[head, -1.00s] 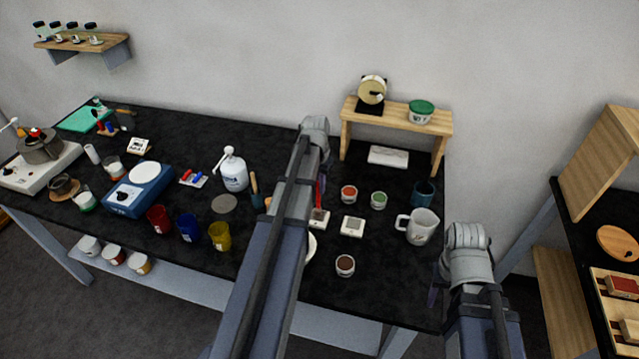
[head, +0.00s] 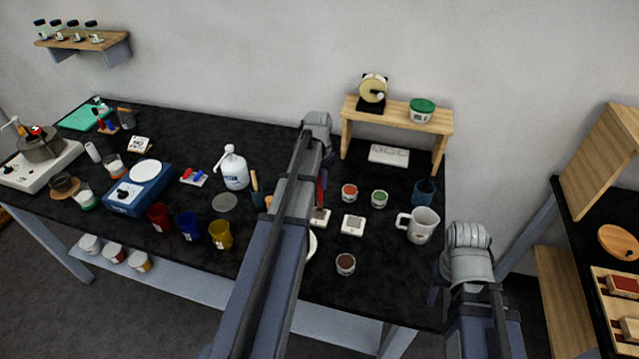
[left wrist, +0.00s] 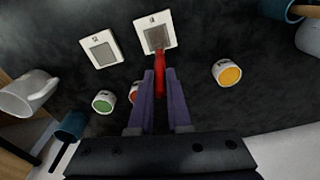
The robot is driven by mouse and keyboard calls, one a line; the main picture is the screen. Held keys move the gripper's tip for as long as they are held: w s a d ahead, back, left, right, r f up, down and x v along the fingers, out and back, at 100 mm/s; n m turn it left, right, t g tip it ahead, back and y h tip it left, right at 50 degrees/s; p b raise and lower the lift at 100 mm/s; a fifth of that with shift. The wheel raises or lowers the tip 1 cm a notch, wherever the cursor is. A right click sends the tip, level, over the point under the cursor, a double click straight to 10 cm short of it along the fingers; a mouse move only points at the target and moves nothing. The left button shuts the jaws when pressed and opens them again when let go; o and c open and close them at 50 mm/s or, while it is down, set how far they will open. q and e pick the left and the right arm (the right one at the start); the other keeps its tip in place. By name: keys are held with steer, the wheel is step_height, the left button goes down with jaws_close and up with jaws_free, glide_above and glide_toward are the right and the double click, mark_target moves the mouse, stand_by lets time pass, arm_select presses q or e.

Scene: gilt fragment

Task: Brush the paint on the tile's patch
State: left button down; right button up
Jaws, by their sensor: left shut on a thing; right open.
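Two white tiles with square grey patches lie side by side on the black bench: the left tile (head: 320,217) and the right tile (head: 353,225). In the left wrist view they are swapped: one tile (left wrist: 155,31) lies under my brush and the other tile (left wrist: 104,48) beside it. My left gripper (left wrist: 159,76) is shut on a red brush (left wrist: 160,65), which also shows in the head view (head: 321,188). Its tip is over or on the patch; contact and any paint there are unclear. My right gripper (head: 434,292) is open, mostly hidden by its arm, near the bench's front right.
Orange-red (head: 349,192), green (head: 379,199) and brown (head: 345,264) paint pots stand around the tiles. A yellow pot (left wrist: 227,73) shows in the left wrist view. A white jug (head: 419,226) and teal cup (head: 423,194) stand right. A wooden riser (head: 398,113) stands behind.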

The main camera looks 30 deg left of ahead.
arm_select(q)
steer(key=shift+s+d, duration=0.2)
steer(key=shift+s, duration=0.5)
steer(key=shift+s+d, duration=0.15)
steer(key=shift+s, duration=0.5)
steer(key=shift+w, duration=0.1)
steer(key=shift+w+a, duration=0.2)
steer(key=shift+w, duration=0.45)
steer(key=shift+w+a, duration=0.15)
steer(key=shift+w, duration=0.5)
steer(key=shift+s, duration=0.1)
steer(key=s, duration=0.2)
steer(key=shift+s+d, duration=0.3)
steer(key=shift+d, duration=0.05)
steer(key=shift+w, duration=0.1)
